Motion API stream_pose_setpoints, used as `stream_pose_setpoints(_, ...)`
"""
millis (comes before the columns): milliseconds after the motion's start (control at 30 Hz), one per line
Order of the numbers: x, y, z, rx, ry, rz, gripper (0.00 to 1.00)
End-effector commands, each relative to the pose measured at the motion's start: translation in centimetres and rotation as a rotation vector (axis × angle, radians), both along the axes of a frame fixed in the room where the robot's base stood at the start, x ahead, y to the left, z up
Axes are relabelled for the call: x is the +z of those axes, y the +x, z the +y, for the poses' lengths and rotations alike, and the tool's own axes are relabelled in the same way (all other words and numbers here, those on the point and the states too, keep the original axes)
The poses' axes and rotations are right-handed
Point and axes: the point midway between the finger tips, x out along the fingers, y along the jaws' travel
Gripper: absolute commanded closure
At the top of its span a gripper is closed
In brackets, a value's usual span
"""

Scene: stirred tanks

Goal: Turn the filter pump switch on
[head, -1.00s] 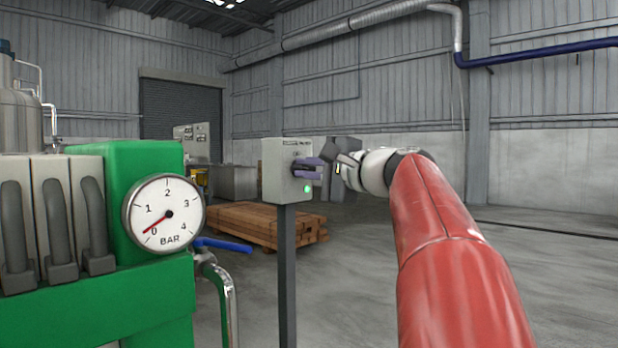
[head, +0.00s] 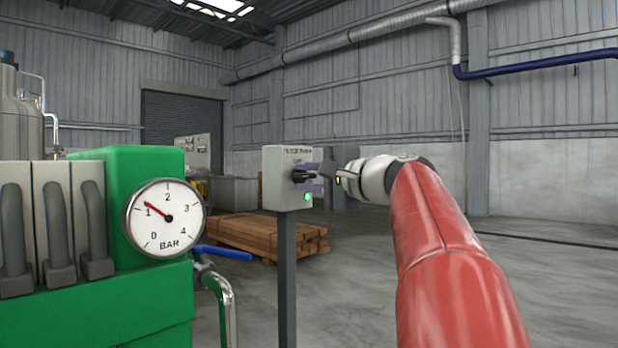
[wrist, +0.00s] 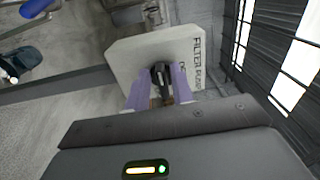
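The filter pump switch box (head: 276,188) is a pale grey box on a dark post, left of my arm in the head view. Its front has a black handle (head: 301,176), lettering above it and a lit green lamp (head: 308,197) below. My gripper (head: 312,178) has purple fingers, spread on either side of the handle. In the wrist view the box (wrist: 140,52) carries the words FILTER PUMP, and the black handle (wrist: 160,74) stands between the open fingers of my gripper (wrist: 161,86). The handle's exact angle is hard to read.
A green filter press (head: 150,210) stands at the left, with a round bar gauge (head: 165,218) reading about 1. A blue-handled pipe (head: 222,253) sticks out beside it. Stacked timber (head: 262,236) lies behind the post. The floor at the right is clear.

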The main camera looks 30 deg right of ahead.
Motion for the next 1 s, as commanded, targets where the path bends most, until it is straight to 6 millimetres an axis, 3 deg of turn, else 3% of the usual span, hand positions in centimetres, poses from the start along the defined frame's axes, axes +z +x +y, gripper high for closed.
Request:
stream_pose_setpoints(367, 0.1, -0.2, -0.1, -0.001, 0.002, -0.002, 0.67)
stream_pose_setpoints(800, 0.1, -6.3, -2.3, -0.002, 0.003, -0.001, 0.67)
stream_pose_setpoints(1000, 0.0, -7.4, -2.7, 0.0, 0.001, -0.001, 0.67)
